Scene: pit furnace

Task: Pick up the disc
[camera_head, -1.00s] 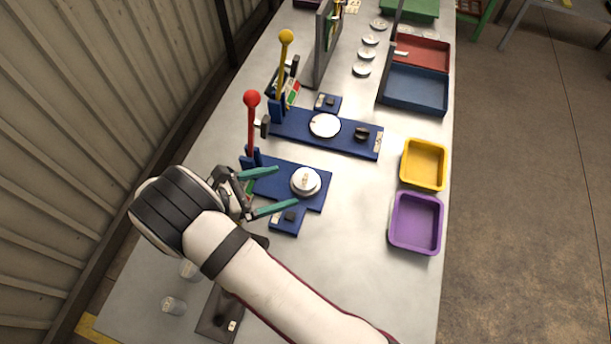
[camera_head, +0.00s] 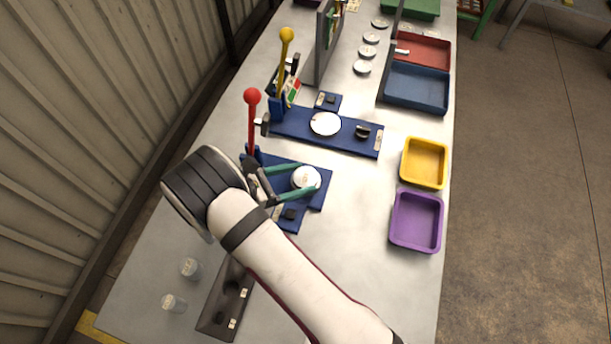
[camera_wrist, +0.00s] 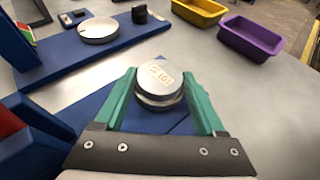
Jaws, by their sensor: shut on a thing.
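The disc (camera_head: 306,177) is a round silvery-white piece with a tan label on top. It sits over the near blue fixture plate (camera_head: 322,196), beside the red-knobbed lever (camera_head: 252,122). My gripper (camera_head: 305,178) has its two green fingers on either side of it, shut on it. In the wrist view the disc (camera_wrist: 160,80) lies between the fingertips of my gripper (camera_wrist: 160,88), and a second rim shows just beneath it. I cannot tell whether it touches what is below.
A second blue fixture (camera_head: 345,137) with a white disc (camera_head: 325,124) and a yellow-knobbed lever (camera_head: 284,70) stands behind. Yellow (camera_head: 424,163) and purple (camera_head: 416,221) bins are at the right. Clear jars (camera_head: 191,268) and a dark block (camera_head: 228,297) are at the front left.

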